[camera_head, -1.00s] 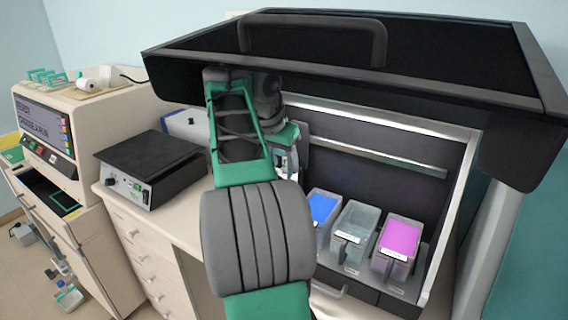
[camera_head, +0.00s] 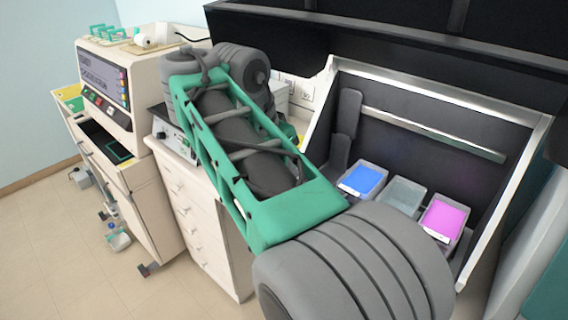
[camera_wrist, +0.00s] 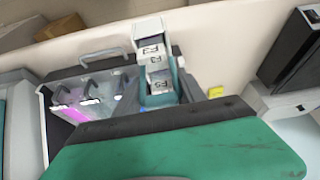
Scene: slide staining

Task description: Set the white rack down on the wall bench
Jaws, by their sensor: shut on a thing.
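My gripper (camera_wrist: 158,92) is shut on the white rack (camera_wrist: 150,32) in the wrist view. The rack is a narrow white holder with labelled slides stacked along it, and the gripper hides its lower part. In the head view my arm hides both gripper and rack. A cream bench with drawers (camera_head: 197,213) stands left of centre in the head view, partly behind my arm. I cannot tell from these frames whether it is the wall bench. In the wrist view a pale surface (camera_wrist: 232,45) lies beyond the rack; the gap between them is unclear.
A dark hood stands at the right, with a blue tub (camera_head: 363,179), a clear tub (camera_head: 402,196) and a pink tub (camera_head: 441,217) inside. A beige machine (camera_head: 106,88) stands at the left. A yellow note (camera_wrist: 215,92) lies near the rack. Floor is open at lower left.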

